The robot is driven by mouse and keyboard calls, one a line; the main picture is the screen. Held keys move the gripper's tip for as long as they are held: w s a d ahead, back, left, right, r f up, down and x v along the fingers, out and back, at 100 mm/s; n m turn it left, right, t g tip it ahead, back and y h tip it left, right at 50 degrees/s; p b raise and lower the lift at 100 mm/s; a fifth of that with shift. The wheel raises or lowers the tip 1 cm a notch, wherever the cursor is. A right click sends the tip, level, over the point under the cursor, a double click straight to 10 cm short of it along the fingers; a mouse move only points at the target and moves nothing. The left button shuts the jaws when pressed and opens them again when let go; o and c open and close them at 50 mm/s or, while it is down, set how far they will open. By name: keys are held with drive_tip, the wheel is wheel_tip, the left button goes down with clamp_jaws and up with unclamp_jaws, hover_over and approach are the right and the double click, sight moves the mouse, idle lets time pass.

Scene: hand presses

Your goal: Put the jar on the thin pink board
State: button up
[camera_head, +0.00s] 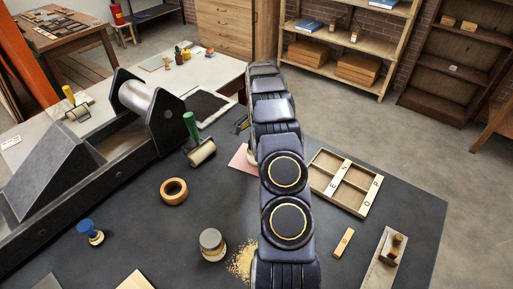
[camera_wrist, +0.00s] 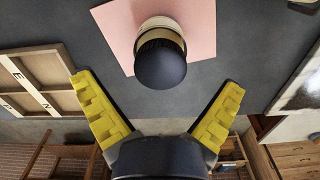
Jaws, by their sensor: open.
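The thin pink board (camera_wrist: 117,22) lies flat on the dark bench top. In the wrist view, a round pale-bodied piece with a dark domed top (camera_wrist: 160,68) stands over the board, its base inside the board's edges. My gripper (camera_wrist: 158,84) is open, its yellow-padded fingers apart on either side of the dark top and not touching it. In the head view, my arm hides most of this piece and the gripper; a corner of the pink board (camera_head: 238,160) shows. A jar with a grey lid and pale body (camera_head: 212,246) stands on the bench in front.
A yellowish granular pile (camera_head: 242,262) lies beside the grey-lidded jar. A wooden ring (camera_head: 173,181), a green-handled roller (camera_head: 199,146) and a blue-topped stamp (camera_head: 90,232) are to the left. A lettered wooden tray (camera_head: 320,185) is right of my arm. The large press (camera_head: 100,165) fills the left side.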

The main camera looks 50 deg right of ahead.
wheel_tip(320, 180, up, 7)
drive_tip(key=shift+r, duration=0.2)
drive_tip(key=shift+w+a+r, duration=0.1)
drive_tip(key=shift+a+r, duration=0.1)
drive_tip(key=shift+a, duration=0.1)
drive_tip(key=s+a+r+n, duration=0.2)
drive_tip(key=a+r+n, duration=0.4)
drive_tip(key=a, duration=0.8)
drive_tip(key=s+a+r+n, duration=0.1)
drive_tip(key=a+r+n, duration=0.3)
drive_tip(key=a+r, duration=0.65)
drive_tip(key=s+a+f+n+g, duration=0.1)
drive_tip(key=s+a+f+n, duration=0.1)
drive_tip(key=s+a+n, duration=0.7)
drive_tip(key=s+a, duration=0.8)
drive_tip(key=s, duration=0.3)
drive_tip(key=shift+s+a+n+g, duration=0.15)
drive_tip(key=shift+s+n+g, duration=0.15)
drive_tip(key=shift+n, duration=0.1)
drive_tip(key=shift+f, duration=0.1)
